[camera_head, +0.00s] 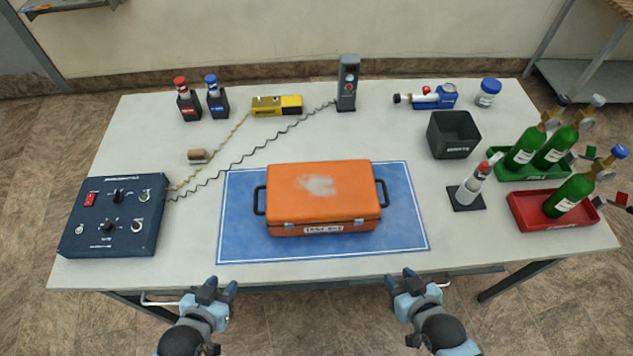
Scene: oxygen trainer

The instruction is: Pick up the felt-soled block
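A small block (198,156) with a tan-brown top and a pale sole lies on the table at the left, behind the dark blue control box and left of the coiled cables. It looks like the felt-soled block. My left gripper (221,285) is in front of the table's front edge, well apart from the block. Its fingers are spread and nothing is between them. My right gripper (401,280) is also in front of the front edge, further right, with its fingers apart and empty.
An orange case (321,198) stands on a blue mat (240,240) mid-table. The control box (114,215) is at left. Behind the block are two bottles (188,103) and a yellow device (277,105). Green (534,174) and red (553,220) trays with bottles are at right.

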